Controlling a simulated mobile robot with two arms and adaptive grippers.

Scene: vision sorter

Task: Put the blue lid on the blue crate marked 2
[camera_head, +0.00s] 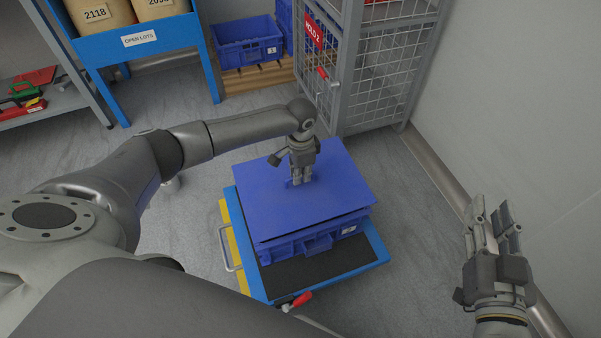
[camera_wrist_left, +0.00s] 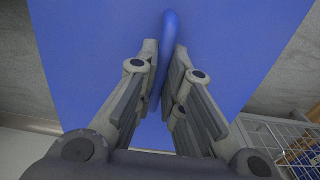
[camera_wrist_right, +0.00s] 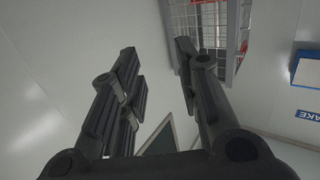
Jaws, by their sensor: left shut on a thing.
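The blue lid (camera_head: 265,205) is a flat panel lying over the blue crate (camera_head: 318,242) in the head view. Its front edge shows a gap above the crate, so it looks slightly raised or tilted there. A pale label shows on the crate's front, too small to read. My left gripper (camera_head: 299,182) points down at the middle of the lid, shut on the lid's handle. The left wrist view shows the handle (camera_wrist_left: 168,50) between the fingers, with the lid filling the background. My right gripper (camera_head: 491,208) is open and empty at the right; it also shows in the right wrist view (camera_wrist_right: 155,55).
The crate stands on a blue cart (camera_head: 374,248) with a dark top and a red-handled lever (camera_head: 300,300). A wire cage (camera_head: 385,85) marked HOLD 2 stands behind. Another blue crate (camera_head: 247,45) sits on a pallet. A blue rack (camera_head: 160,37) is at back left. The wall is close at right.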

